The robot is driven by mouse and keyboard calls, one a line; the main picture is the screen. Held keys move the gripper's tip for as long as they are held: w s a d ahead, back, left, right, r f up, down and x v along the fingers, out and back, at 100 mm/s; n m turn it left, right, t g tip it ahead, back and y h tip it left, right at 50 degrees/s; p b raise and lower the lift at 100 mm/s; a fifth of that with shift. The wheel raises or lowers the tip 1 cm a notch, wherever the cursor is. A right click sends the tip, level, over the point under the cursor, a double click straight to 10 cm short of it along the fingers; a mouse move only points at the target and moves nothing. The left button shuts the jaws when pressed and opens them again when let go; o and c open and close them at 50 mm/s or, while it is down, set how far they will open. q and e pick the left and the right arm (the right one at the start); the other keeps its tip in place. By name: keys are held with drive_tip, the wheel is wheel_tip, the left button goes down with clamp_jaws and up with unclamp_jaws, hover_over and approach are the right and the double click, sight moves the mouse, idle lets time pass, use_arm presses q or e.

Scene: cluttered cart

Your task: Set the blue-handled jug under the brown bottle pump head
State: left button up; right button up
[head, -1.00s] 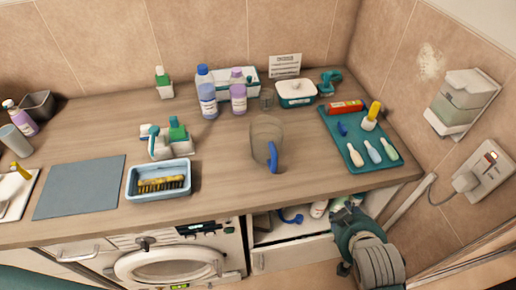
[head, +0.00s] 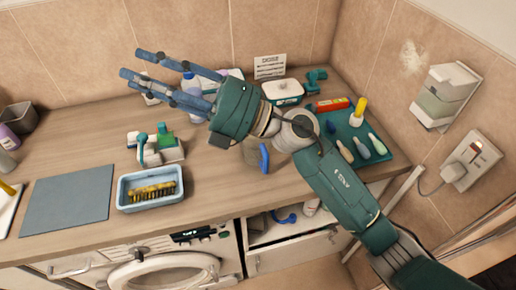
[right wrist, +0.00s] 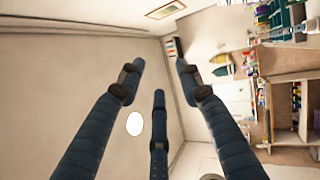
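The jug's blue handle (head: 264,158) shows in the head view near the middle of the counter. The clear grey jug body is mostly hidden behind my right arm. My right gripper (head: 133,64) is raised above the back left of the counter, fingers pointing left, well away from the jug. Its three long fingers are spread, with nothing between them in the right wrist view (right wrist: 158,85). I cannot make out a brown bottle with a pump head. My left gripper is not in view.
Bottles at the back are partly covered by my gripper. The drawer below is open.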

drive_tip(key=s+a+f+n+g+h, duration=0.3)
drive_tip(key=a+f+n+g+h, duration=0.1)
drive_tip(key=f+n+g, duration=0.15)
drive_tip(key=t+h, duration=0.4)
drive_tip(key=h, duration=1.4)
hover_over(266, 155)
drive_tip(key=shift+n, duration=0.25)
wheel_tip(266, 155, down, 15)
drive_tip(key=shift+a+f, duration=0.15)
wheel_tip(266, 155, down, 5)
drive_tip(key=shift+r+p, duration=0.2)
drive_tip(key=shift+p, duration=0.65)
drive_tip(key=f+p, duration=0.1)
drive_tip(key=f, duration=0.1)
drive_tip(key=f+p, duration=0.2)
drive_tip(key=f, duration=0.1)
drive_tip(key=shift+d+f, duration=0.2)
drive_tip(key=shift+f, duration=0.25)
clamp_jaws()
